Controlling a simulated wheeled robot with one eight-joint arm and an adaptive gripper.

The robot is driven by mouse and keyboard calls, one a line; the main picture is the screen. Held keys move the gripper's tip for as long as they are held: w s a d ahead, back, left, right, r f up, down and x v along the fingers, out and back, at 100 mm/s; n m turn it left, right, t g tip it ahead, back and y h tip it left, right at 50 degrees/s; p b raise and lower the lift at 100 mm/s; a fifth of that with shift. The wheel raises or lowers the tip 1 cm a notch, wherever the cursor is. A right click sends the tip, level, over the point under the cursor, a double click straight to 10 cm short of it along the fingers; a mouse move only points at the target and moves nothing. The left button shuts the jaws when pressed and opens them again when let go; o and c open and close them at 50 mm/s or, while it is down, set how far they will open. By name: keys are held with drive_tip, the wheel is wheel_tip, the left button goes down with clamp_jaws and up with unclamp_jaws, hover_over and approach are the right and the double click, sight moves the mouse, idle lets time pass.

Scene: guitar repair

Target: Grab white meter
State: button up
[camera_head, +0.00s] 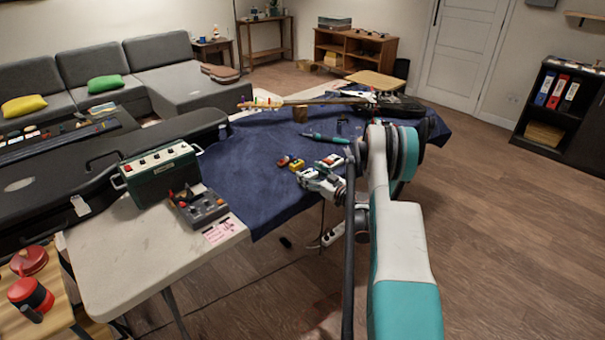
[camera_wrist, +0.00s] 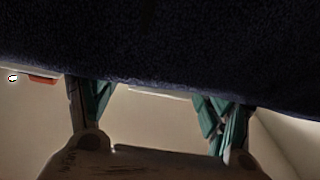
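A small white object (camera_head: 331,160), which looks like the white meter, lies near the front edge of the blue cloth on the table. My gripper (camera_head: 318,180) is just in front of it, at the table's edge; from this angle I cannot tell whether they touch. In the wrist view my gripper (camera_wrist: 156,102) has its two teal fingers spread wide apart, with nothing clearly held. A thin white edge (camera_wrist: 160,93) shows between the fingers at the cloth's border; it may be the meter, mostly hidden.
The blue cloth (camera_head: 245,165) also bears a red pedal (camera_head: 283,160), a yellow pedal (camera_head: 297,165), a teal tool (camera_head: 327,138) and a guitar (camera_head: 300,101). A green amplifier box (camera_head: 160,172) and a grey device (camera_head: 202,208) stand left.

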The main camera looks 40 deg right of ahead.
drive_tip(key=shift+s, duration=0.15)
drive_tip(key=c, duration=1.2)
drive_tip(key=shift+r, duration=0.1)
